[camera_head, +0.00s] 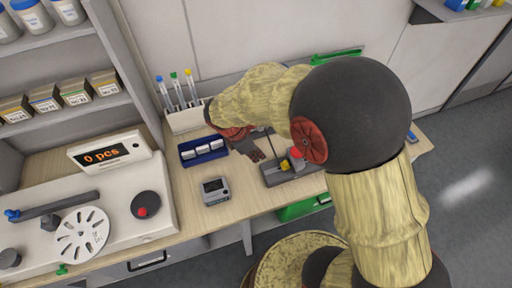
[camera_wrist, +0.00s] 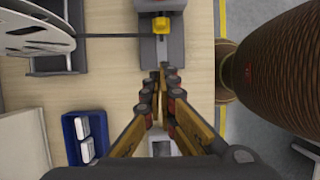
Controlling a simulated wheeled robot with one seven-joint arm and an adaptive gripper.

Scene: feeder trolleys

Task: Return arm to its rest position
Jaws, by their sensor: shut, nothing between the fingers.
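My arm with its yellowish, bark-like links reaches from the right over the bench in the head view. My gripper (camera_head: 256,153) is above the bench, between a blue tray and a grey fixture. In the wrist view the fingers of my gripper (camera_wrist: 163,72) meet at the tips, with nothing between them. The fingertips show just below the grey fixture (camera_wrist: 150,52) in that view. The gripper is partly hidden by my arm in the head view.
The blue tray (camera_head: 183,153) holds white blocks. A small grey meter (camera_head: 215,191) lies on the wooden bench (camera_head: 250,198). The fixture (camera_head: 279,177) has red and yellow parts. A counting machine (camera_head: 160,221) and shelves (camera_head: 60,58) stand left, a tube holder (camera_head: 186,121) behind.

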